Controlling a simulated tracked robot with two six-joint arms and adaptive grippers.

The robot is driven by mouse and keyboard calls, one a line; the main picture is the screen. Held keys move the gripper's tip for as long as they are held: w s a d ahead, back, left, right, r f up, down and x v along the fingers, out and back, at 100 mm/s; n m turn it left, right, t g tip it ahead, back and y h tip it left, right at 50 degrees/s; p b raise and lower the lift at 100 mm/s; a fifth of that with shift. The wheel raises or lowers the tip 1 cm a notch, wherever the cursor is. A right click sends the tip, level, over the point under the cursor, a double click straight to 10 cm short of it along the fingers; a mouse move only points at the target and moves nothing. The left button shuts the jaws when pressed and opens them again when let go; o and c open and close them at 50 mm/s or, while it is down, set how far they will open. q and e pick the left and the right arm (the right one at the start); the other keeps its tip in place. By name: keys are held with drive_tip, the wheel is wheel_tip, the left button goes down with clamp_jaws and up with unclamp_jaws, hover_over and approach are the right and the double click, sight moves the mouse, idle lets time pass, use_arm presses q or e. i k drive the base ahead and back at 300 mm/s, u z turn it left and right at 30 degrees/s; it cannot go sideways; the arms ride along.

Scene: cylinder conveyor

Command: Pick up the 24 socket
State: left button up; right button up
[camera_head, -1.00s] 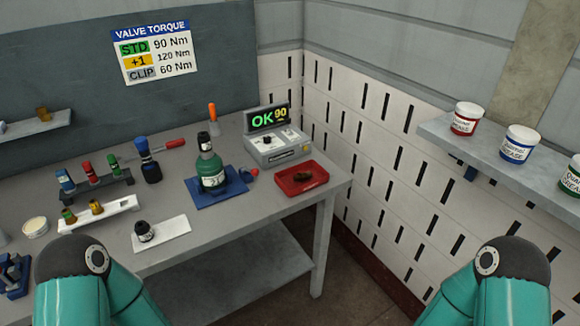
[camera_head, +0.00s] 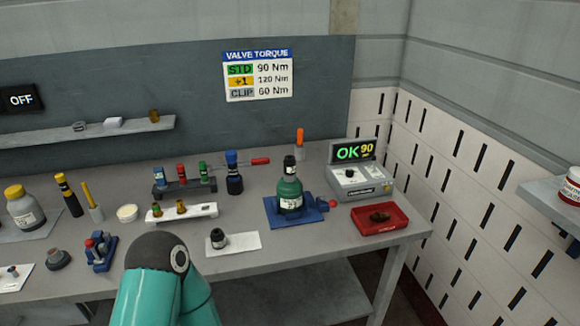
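No marking that reads 24 is legible. A small dark cylinder with a white label (camera_head: 218,238) stands on a white mat (camera_head: 245,241) near the table's front edge; I cannot tell whether it is the 24 socket. A white rack (camera_head: 204,213) in front holds small brass-coloured pieces (camera_head: 181,206). Only a bent part of my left arm shows at the bottom. Neither gripper is in view.
A green bottle (camera_head: 290,194) stands on a blue base (camera_head: 320,209). A tester reading OK 90 (camera_head: 360,182) and a red tray (camera_head: 366,219) are to its right. A blue-topped dark tool (camera_head: 234,176), a yellow-capped bottle (camera_head: 24,208) and a blue fixture (camera_head: 99,254) stand left.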

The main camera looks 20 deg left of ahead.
sight(289, 162)
drive_tip(key=z, duration=0.75)
drive_tip(key=i, duration=0.15)
drive_tip(key=u, duration=3.1)
drive_tip(key=k, duration=0.5)
drive_tip(key=z, duration=1)
drive_tip(key=i, duration=0.65)
drive_tip(key=u, duration=0.1)
